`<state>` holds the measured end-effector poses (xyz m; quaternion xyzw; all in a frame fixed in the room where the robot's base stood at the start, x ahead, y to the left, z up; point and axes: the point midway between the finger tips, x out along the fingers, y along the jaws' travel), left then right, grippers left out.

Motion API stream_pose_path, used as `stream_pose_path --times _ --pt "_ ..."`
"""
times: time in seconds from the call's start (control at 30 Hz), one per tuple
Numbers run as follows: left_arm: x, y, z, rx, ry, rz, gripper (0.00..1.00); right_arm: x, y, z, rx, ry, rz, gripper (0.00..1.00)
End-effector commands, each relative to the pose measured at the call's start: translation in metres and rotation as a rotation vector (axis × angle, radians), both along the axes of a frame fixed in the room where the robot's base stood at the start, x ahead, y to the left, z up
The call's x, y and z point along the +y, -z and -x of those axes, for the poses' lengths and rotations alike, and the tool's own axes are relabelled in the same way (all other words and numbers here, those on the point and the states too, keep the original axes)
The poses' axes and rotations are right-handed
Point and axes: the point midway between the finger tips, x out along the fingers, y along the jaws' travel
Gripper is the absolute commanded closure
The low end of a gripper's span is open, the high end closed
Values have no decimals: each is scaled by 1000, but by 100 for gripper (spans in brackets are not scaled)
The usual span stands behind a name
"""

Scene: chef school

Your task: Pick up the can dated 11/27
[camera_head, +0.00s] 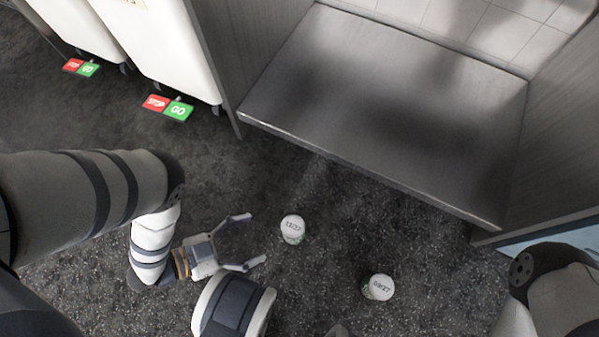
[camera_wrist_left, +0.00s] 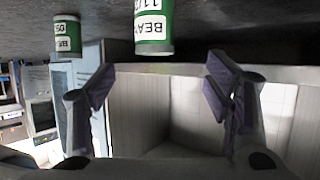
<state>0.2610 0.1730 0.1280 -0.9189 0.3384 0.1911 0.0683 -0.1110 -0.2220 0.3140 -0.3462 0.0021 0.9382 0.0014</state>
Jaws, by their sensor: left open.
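The can dated 11/27 (camera_head: 293,229) stands on the dark floor, its white lid up; its date is small in the head view. My left gripper (camera_head: 257,240) is open and empty, low over the floor. Its fingers point at this can, which stands just beyond the fingertips, not between them. Both fingers (camera_wrist_left: 162,85) show apart in the wrist view.
A second similar can (camera_head: 378,287) stands to the right and nearer; its label (camera_wrist_left: 67,37) appears to begin "05". A low grey metal shelf (camera_head: 390,110) lies behind the cans. White bins with red and green pedals (camera_head: 168,107) stand at upper left. Floor around the cans is clear.

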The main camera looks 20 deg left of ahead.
Motion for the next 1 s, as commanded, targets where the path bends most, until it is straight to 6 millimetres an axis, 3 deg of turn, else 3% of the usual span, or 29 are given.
stream_pose_path --times 0.33,0.73,0.93,0.97,1.0 --pt "-37 26 -43 -14 6 8 28 1 17 3 28 -3 -5 100" --pt "-75 53 -76 -14 5 6 28 4 40 2 38 -5 -10 100" --pt "-78 52 -79 -13 5 6 28 5 38 2 38 -5 -11 100" --pt "-78 52 -79 -13 5 6 30 5 38 2 38 -5 -11 100" --pt "-78 52 -79 -13 5 6 39 5 38 2 38 -5 -11 100"
